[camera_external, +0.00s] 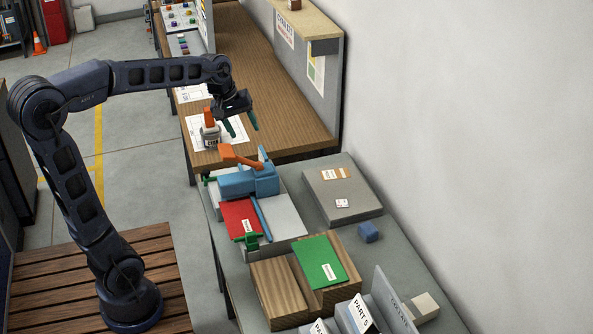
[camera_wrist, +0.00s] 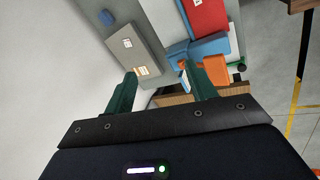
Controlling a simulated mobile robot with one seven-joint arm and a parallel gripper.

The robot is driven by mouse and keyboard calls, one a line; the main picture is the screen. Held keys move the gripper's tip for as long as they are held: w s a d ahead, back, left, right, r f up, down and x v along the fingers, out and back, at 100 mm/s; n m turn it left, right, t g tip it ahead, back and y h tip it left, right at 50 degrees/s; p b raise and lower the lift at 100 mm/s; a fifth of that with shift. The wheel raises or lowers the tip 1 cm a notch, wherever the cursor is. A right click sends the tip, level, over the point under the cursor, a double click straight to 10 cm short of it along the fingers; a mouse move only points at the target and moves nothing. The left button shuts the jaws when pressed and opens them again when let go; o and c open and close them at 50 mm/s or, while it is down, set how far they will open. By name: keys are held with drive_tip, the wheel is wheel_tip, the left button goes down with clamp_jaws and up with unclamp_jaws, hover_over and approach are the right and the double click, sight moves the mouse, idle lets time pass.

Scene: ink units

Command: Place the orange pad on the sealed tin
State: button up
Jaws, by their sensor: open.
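An orange piece with a narrow top (camera_external: 208,117) sits upright on a small pale tin with a dark-marked label (camera_external: 211,138), on white paper on the wooden bench. It looks like the orange pad on the sealed tin, but the pieces are too small to be sure. My gripper (camera_external: 242,128) is open and empty, just right of them and apart from them, fingers pointing down. The wrist view shows the open fingers (camera_wrist: 160,76) with nothing between them. I cannot make out the tin in that view.
A blue press (camera_external: 249,181) with an orange lever (camera_external: 240,157) stands near, with a red pad (camera_external: 239,217) at its front. A grey box (camera_external: 342,205) with an orange-and-white label, a green pad (camera_external: 319,261) and a blue block (camera_external: 369,232) lie beyond. A wall bounds the right.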

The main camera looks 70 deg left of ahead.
drive_tip(key=s+d+f+m, duration=0.3)
drive_tip(key=s+d+m, duration=0.4)
drive_tip(key=s+d, duration=0.3)
drive_tip(key=s+d+f+m, duration=0.3)
drive_tip(key=s+d+m, duration=0.4)
drive_tip(key=s+d, duration=0.3)
drive_tip(key=shift+d+m+t, duration=0.25)
drive_tip(key=shift+m+t, duration=0.15)
